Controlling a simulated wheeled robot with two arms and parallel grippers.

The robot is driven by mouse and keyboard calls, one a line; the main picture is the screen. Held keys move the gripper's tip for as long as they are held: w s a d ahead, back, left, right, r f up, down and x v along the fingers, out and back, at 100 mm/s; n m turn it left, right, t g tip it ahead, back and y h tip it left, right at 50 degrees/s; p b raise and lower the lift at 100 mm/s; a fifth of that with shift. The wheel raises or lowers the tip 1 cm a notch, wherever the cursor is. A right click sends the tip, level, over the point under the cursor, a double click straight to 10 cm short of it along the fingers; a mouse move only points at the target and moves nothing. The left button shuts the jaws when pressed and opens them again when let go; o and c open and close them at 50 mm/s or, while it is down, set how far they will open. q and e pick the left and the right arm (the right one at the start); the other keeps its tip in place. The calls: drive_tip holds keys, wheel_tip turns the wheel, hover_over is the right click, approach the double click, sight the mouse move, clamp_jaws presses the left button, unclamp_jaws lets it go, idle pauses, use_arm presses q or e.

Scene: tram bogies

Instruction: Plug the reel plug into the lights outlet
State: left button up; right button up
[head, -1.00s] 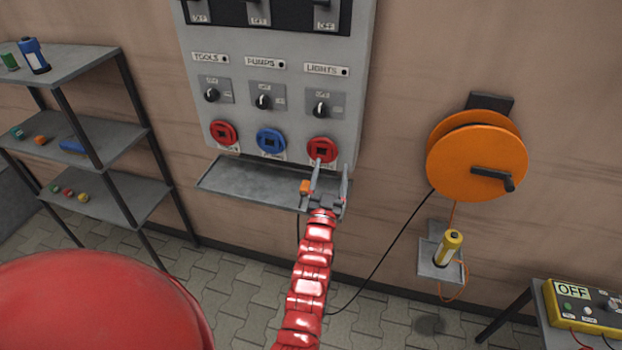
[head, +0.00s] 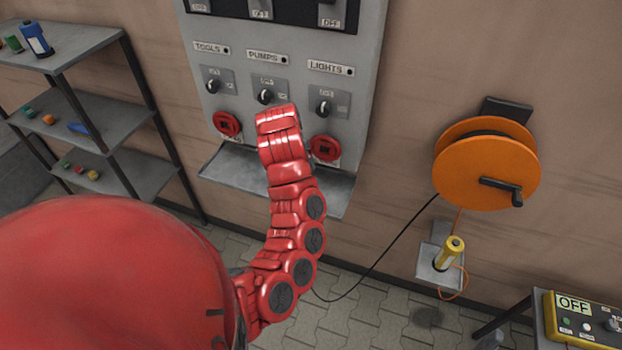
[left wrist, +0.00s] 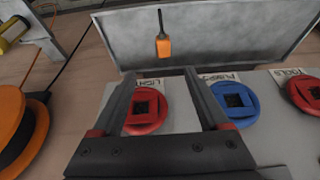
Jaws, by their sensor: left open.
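The lights outlet (head: 325,149) is a red round socket with a dark square opening, at the panel's lower right. In the left wrist view it (left wrist: 146,110) shows between the fingers of my left gripper (left wrist: 160,75). That gripper is open with nothing between its jaws; in the head view my own arm hides it. My right gripper is not in view.
The orange cable reel (head: 487,168) is on the wall at right, with a black cable running down from it. A yellow cylinder (head: 449,252) stands in a holder below. The blue pumps outlet (left wrist: 236,104) and red tools outlet (head: 227,124) are alongside. Shelves (head: 100,130) stand left.

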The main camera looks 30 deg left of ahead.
use_arm(q)
drive_tip(key=shift+s, duration=0.15)
drive_tip(key=b+x, duration=0.8)
drive_tip(key=x, duration=0.3)
drive_tip(key=shift+w+a+f+b, duration=0.15)
drive_tip(key=shift+w+b, duration=0.1)
drive_tip(key=shift+b, duration=0.15)
drive_tip(key=shift+w+f, duration=0.15)
drive_tip(key=shift+f, duration=0.2)
